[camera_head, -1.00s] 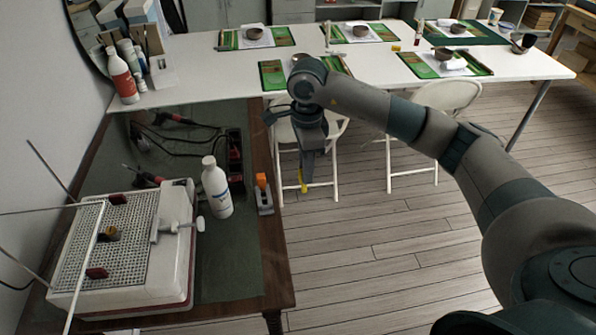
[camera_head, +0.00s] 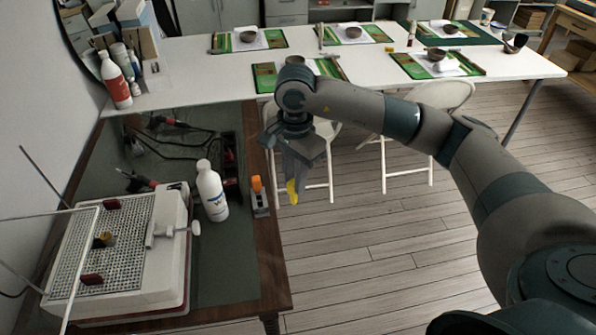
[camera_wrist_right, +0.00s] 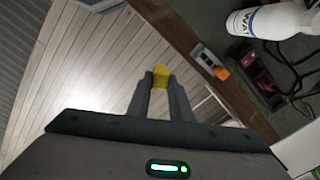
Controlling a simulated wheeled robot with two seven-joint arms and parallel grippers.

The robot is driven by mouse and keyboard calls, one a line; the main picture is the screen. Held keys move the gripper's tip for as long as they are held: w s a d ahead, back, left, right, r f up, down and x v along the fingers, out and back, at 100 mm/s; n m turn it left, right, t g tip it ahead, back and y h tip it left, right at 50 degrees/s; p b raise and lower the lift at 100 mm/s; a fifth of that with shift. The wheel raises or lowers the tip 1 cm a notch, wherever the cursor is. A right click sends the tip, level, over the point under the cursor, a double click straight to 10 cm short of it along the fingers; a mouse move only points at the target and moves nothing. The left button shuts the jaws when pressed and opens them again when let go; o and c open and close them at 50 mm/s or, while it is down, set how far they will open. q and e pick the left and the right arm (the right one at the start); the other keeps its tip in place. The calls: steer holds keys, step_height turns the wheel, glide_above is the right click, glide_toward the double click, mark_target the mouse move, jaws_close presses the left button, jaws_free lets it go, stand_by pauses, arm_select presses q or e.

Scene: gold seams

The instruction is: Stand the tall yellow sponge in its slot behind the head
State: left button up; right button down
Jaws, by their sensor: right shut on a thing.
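The yellow sponge (camera_head: 292,191) is in my right gripper (camera_head: 296,177). It shows as a small yellow piece below the jaws in the head view. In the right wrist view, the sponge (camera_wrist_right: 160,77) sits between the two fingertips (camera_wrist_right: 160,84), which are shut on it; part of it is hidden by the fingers. The gripper hangs over the floor, just right of the dark workbench's edge. A small grey holder with an orange top (camera_head: 257,186) stands at that edge, left of the gripper. I cannot make out the slot or the head for certain. My left gripper is out of view.
On the workbench (camera_head: 238,285) are a white bottle (camera_head: 212,192), a white box with a perforated top (camera_head: 118,240), thin rods, and dark tools with cables. White folding chairs (camera_head: 427,180) stand behind my right arm, by the long white table (camera_head: 190,70).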

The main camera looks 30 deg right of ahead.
steer(key=s+a+r+n, duration=0.2)
steer(key=s+a+n, duration=0.2)
steer(key=s+n, duration=0.5)
steer(key=shift+s+a+n, duration=0.15)
steer(key=shift+s+n, duration=0.1)
steer(key=shift+n, duration=2.45)
